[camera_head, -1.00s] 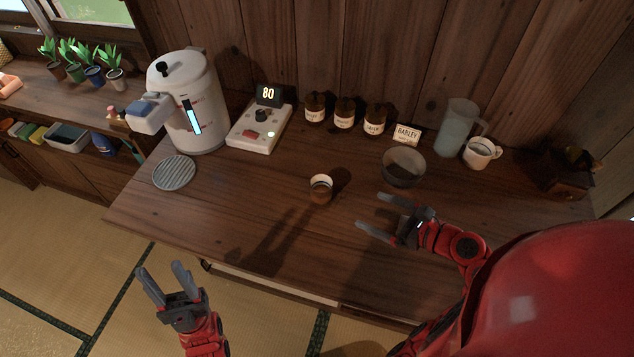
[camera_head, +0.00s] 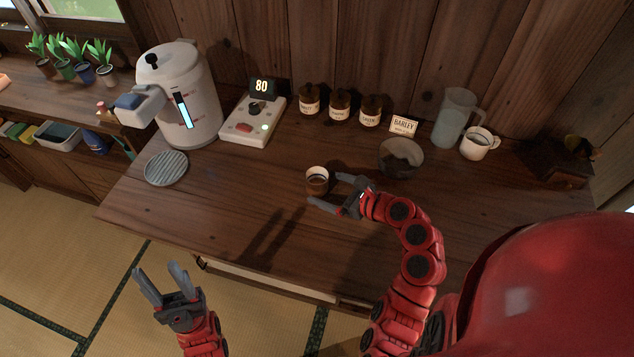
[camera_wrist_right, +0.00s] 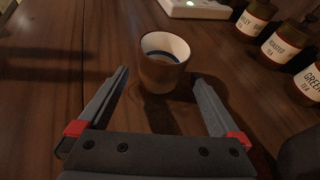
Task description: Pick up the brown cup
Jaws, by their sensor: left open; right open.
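The brown cup (camera_head: 317,183), with a pale inside, stands upright on the wooden table. In the right wrist view the cup (camera_wrist_right: 160,72) is just ahead of and between the two fingertips, and its near side lies close to the gap between them. My right gripper (camera_head: 324,191) is open, with one finger on each side of the cup's near right part. I cannot tell whether a finger touches it. In the right wrist view nothing is held between the fingers. My left gripper (camera_head: 160,277) is open and empty, in front of the table and over the floor.
A glass bowl (camera_head: 401,160) stands right of the cup. Tea jars (camera_head: 340,108), a barley card (camera_head: 403,124), a pitcher (camera_head: 452,122) and a white mug (camera_head: 478,145) line the back. A kettle (camera_head: 190,105), control panel (camera_head: 254,122) and round coaster (camera_head: 166,168) are left. The table's front left is clear.

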